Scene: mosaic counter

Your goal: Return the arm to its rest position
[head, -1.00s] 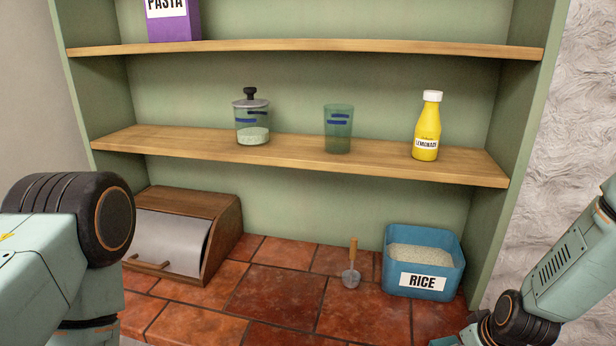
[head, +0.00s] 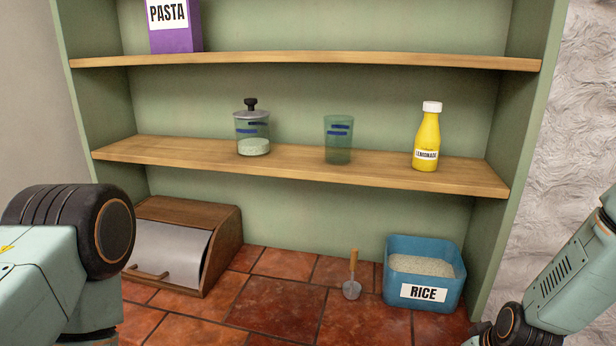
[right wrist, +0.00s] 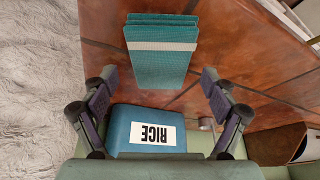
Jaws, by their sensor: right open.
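My right arm (head: 560,285) comes in at the lower right corner of the head view, and its gripper is out of that frame. In the right wrist view my right gripper (right wrist: 158,82) is open, its two fingers wide apart with nothing between them. Beyond it are the blue rice bin (right wrist: 125,125), upside down in that picture, and a teal item with a pale band (right wrist: 160,62). My left arm (head: 60,260) shows at the left edge of the head view, and its gripper is hidden or out of frame.
On the tiled counter stand a wooden bread box (head: 222,235), a small scoop (head: 352,288) and the rice bin (head: 424,300). The middle shelf holds a lidded jar (head: 252,135), a green glass (head: 338,140) and a lemonade bottle (head: 427,138). A purple pasta box (head: 175,38) stands above.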

